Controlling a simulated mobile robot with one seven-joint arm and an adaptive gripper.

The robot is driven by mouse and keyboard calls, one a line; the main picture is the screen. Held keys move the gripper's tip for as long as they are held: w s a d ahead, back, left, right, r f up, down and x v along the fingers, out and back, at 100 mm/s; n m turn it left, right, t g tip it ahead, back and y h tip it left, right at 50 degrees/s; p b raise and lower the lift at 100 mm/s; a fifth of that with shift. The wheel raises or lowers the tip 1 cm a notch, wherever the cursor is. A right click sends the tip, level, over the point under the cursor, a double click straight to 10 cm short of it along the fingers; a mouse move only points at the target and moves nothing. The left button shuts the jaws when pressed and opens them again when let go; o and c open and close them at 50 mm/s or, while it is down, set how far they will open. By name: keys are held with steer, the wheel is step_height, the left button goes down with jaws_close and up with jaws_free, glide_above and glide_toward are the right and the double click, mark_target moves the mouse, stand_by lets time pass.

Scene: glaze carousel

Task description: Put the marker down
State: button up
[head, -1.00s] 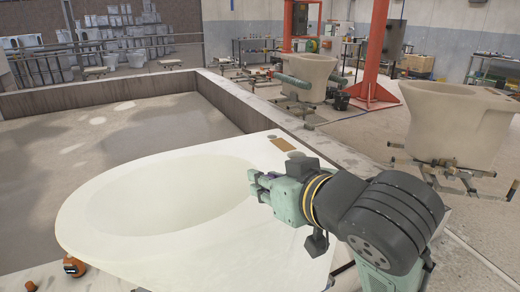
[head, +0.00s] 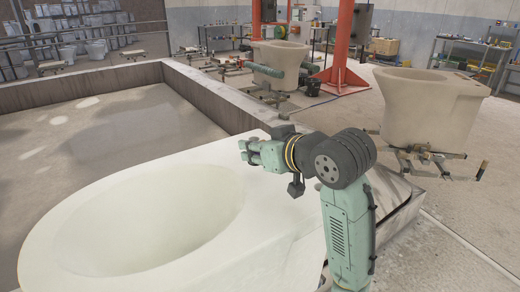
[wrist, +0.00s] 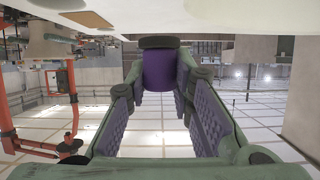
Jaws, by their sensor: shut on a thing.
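My gripper (head: 244,150) is over the far right part of a large pale ceramic piece (head: 55,235) with an oval hollow. In the wrist view, its two green fingers with purple pads (wrist: 162,92) close on a marker (wrist: 158,70). The marker is a short purple cylinder with a dark, wider end. A pale surface lies along the top of this upside-down wrist view, and the marker's dark end is near it. I cannot tell whether they touch. In the head view I cannot make out the marker at the gripper.
A low concrete wall (head: 215,98) borders a grey floor area behind the ceramic piece. A beige toilet bowl (head: 430,108) on a metal stand is at the right. Another bowl (head: 281,58) stands farther back near a red post (head: 341,50). My arm covers part of the piece.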

mark_target(260, 169)
steer(key=w, duration=0.3)
steer(key=shift+w+d+f+p, duration=0.15)
steer(key=shift+w+d+p, duration=0.2)
steer(key=shift+d, duration=0.05)
steer(key=shift+f+p, duration=0.55)
steer(key=shift+f, duration=1.2)
steer(key=shift+f, duration=0.2)
steer(key=o, duration=0.9)
steer(key=shift+o, duration=0.2)
steer(key=shift+r, duration=0.15)
